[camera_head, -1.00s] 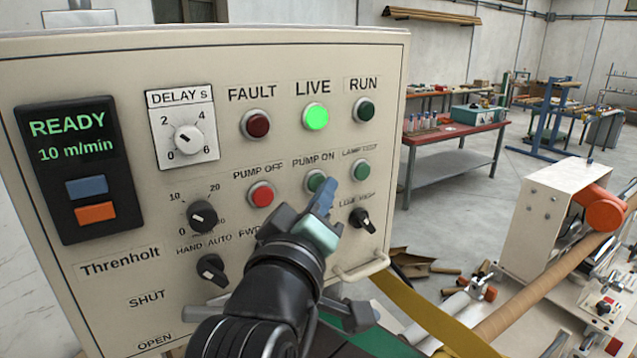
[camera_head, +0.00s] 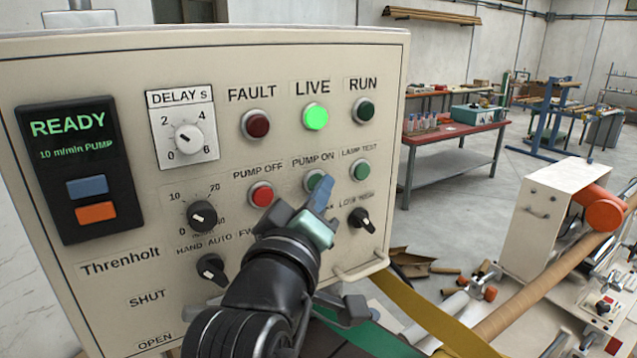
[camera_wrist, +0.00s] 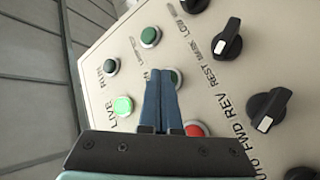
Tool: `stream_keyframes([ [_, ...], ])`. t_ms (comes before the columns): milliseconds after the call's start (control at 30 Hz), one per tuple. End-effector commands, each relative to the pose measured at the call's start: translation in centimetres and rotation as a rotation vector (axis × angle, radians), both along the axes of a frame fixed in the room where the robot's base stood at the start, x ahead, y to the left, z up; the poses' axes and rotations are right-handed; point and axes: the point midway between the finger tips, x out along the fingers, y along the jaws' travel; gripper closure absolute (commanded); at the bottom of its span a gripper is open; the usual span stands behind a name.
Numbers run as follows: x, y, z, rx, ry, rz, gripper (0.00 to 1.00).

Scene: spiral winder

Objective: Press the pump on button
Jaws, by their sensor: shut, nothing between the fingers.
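The pump on button (camera_head: 314,180) is a green button in a metal ring under the "PUMP ON" label on the cream control panel (camera_head: 130,190). My gripper (camera_head: 325,192) is shut and empty, its blue fingertips in front of the panel just below and right of this button, partly covering it. In the wrist view the shut fingers (camera_wrist: 163,85) overlap the green pump on button (camera_wrist: 176,78). I cannot tell whether the tips touch it. The display (camera_head: 72,140) reads "READY" and "10 m/min PUMP".
The red pump off button (camera_head: 262,194) is left of the fingers, and the green lamp test button (camera_head: 361,170) is to the right. A black selector knob (camera_head: 361,220) is at the lower right. The live lamp (camera_head: 315,117) glows green. A handle (camera_head: 360,268) juts from the panel's lower edge.

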Motion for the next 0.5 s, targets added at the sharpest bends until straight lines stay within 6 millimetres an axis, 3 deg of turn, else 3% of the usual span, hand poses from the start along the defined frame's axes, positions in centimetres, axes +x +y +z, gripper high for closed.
stream_keyframes([
  [500, -1.2, -0.7, 0.0, -0.001, 0.0, 0.002, 1.0],
])
